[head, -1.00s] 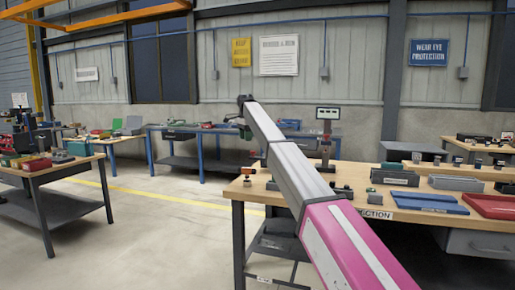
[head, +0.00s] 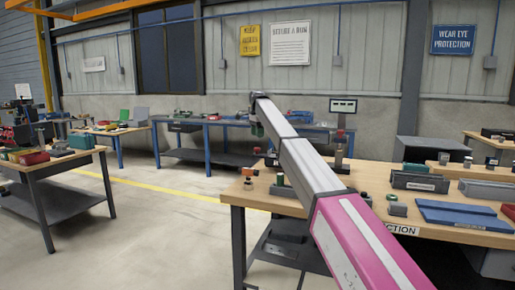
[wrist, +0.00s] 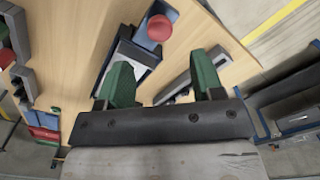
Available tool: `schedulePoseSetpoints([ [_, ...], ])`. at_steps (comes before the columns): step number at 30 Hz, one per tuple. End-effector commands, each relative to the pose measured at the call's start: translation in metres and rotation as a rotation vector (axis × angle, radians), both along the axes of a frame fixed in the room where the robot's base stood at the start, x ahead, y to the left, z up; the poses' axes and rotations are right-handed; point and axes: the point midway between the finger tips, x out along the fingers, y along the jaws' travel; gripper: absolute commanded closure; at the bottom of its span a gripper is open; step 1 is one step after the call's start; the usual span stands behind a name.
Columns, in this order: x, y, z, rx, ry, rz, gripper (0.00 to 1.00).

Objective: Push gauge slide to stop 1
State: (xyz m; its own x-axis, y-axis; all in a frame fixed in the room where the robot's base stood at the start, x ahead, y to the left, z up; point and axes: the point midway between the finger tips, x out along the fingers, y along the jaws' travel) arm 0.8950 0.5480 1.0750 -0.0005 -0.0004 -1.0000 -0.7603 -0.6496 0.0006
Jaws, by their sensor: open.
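My gripper (wrist: 160,80) shows two green fingers, spread apart with nothing held between them. The wrist view looks down on a wooden bench top. A long grey rail-like part (wrist: 208,62) lies partly behind the right finger, with a dark piece near its lower end; I cannot tell for sure whether this is the gauge slide. A blue and grey fixture (wrist: 128,53) lies beyond the left finger, beside a round red cap (wrist: 154,28). In the head view the gripper (head: 257,129) is small, above the left part of the bench. No stop marks are readable.
The wooden bench (head: 465,236) carries a display on a post (head: 343,106), a blue tray (head: 465,214), grey blocks and small knobbed parts. Another bench (head: 48,165) stands left, and a blue-legged one (head: 210,125) behind. Open floor (head: 170,222) lies between them.

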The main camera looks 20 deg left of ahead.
Motion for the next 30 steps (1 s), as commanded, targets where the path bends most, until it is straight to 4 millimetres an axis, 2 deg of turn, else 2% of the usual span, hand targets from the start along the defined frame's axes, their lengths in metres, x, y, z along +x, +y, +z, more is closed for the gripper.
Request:
schedulePoseSetpoints([
  [6, -0.001, -0.001, -0.041, -0.001, 0.001, 0.000, 0.39],
  [12, -0.001, 0.000, -0.068, 0.000, 0.000, 0.000, 0.39],
  [22, 0.000, 0.000, -0.074, 0.001, -0.001, 0.000, 0.39],
  [23, 0.000, 0.000, -0.074, 0.001, -0.001, 0.000, 0.43],
  [28, 0.000, 0.000, -0.074, 0.001, -0.001, 0.000, 0.98],
  [30, 0.000, 0.000, -0.074, 0.001, -0.001, 0.000, 1.00],
])
